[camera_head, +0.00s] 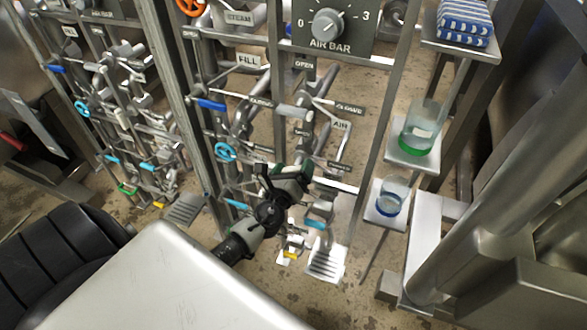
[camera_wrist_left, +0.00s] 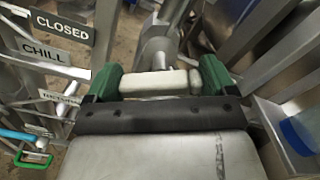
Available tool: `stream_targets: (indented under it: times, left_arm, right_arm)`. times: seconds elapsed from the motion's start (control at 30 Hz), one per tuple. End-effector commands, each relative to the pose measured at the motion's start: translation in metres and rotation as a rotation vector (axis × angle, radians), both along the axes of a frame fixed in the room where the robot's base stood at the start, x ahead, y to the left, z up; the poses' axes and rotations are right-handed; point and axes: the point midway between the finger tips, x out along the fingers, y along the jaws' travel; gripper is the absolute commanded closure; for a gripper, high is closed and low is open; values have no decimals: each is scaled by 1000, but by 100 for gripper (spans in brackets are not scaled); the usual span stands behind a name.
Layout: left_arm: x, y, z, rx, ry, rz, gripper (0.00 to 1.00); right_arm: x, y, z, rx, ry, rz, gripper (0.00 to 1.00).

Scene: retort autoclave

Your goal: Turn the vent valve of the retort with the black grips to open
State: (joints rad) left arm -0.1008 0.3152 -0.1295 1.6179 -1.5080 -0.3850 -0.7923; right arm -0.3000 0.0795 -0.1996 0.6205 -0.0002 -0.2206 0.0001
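My left gripper (camera_head: 290,178) reaches up from below into the lower valves of the middle pipe rack in the head view. In the left wrist view its two green fingers (camera_wrist_left: 160,80) stand wide apart. A pale grey bar (camera_wrist_left: 160,84) lies crosswise between them, its ends close to both fingers; I cannot tell whether they press on it. A grey pipe or lever (camera_wrist_left: 160,45) rises behind the bar. I cannot tell which valve this is, and no vent label is readable. Black grips are not clearly seen. My right gripper is not in view.
Signs CLOSED (camera_wrist_left: 62,28) and CHILL (camera_wrist_left: 42,50) are beside the gripper. An AIR BAR dial (camera_head: 328,25) is above. A second valve rack (camera_head: 115,95) stands at left. Shelves at right hold a green-based beaker (camera_head: 421,128) and a blue-based beaker (camera_head: 391,197).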

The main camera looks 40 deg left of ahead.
Motion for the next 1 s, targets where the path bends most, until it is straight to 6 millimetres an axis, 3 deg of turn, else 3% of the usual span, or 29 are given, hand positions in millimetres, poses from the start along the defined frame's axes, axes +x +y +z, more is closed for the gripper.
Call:
stream_targets:
  times: [0.47, 1.0]
  left_arm:
    - [0, 0, -3, -94, -23, 1, 39]
    - [-1, 2, -4, -554, -135, 1, 39]
  right_arm:
    - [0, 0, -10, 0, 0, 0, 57]
    - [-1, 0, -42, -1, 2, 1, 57]
